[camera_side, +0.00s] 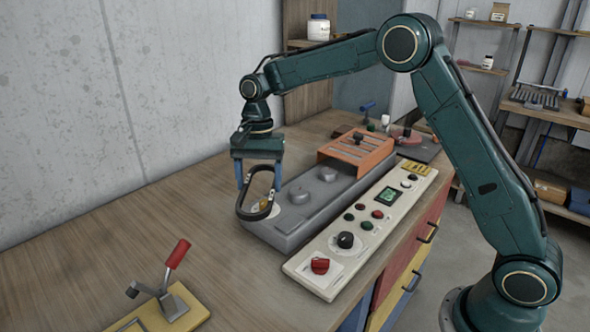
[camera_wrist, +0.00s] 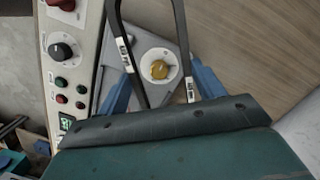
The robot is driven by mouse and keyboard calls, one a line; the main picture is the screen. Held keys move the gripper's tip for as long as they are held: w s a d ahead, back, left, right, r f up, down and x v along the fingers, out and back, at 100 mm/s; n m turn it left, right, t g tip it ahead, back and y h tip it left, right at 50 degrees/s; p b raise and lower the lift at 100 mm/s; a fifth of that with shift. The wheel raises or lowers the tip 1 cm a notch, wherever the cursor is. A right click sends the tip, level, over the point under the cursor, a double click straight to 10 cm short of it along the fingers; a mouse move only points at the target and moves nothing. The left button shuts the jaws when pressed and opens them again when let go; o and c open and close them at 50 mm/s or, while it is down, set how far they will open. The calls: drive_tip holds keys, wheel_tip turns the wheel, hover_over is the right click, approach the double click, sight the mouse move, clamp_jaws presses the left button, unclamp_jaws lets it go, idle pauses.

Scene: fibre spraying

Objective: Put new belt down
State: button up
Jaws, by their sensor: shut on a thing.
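A black belt (camera_side: 256,216), a long loop, hangs from my gripper (camera_side: 259,178) in the side view. The blue fingers are shut on it, and its lower end is over the near left end of the grey machine (camera_side: 276,237). Whether the belt touches the machine is unclear. In the wrist view, the belt (camera_wrist: 183,50) runs up from between the fingers (camera_wrist: 162,88) as two dark strands with pale labels. A yellow knob (camera_wrist: 159,69) on a white disc shows between the strands. The belt's far end is cut off by the frame.
The machine has two round raised parts and an orange slotted guard (camera_side: 357,150). A cream control panel (camera_side: 330,250) with knobs and buttons lies along its right side. A red-handled clamp (camera_side: 177,254) on a yellow plate stands at front left. The wooden bench (camera_side: 110,235) is clear between.

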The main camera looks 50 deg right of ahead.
sight(220, 274)
drive_tip(key=s+a+f+n, duration=0.1)
drive_tip(key=a+f+n, duration=0.15)
drive_tip(key=a, duration=0.55)
drive_tip(key=s+a+f+n, duration=0.15)
drive_tip(key=a+n, duration=0.25)
drive_tip(key=a, duration=0.4)
drive_tip(key=shift+g, duration=0.3)
drive_tip(key=shift+s+d+f, duration=0.1)
drive_tip(key=shift+s+f, duration=0.05)
drive_tip(key=shift+f, duration=1.65)
drive_tip(key=shift+s+d+f, duration=0.1)
drive_tip(key=shift+f, duration=1.7)
drive_tip(key=shift+f, duration=0.1)
drive_tip(key=o, duration=1)
wheel_tip(220, 274, up, 12)
drive_tip(key=w, duration=0.1)
drive_tip(key=shift+w+d+h, duration=0.3)
drive_tip(key=shift+w, duration=0.05)
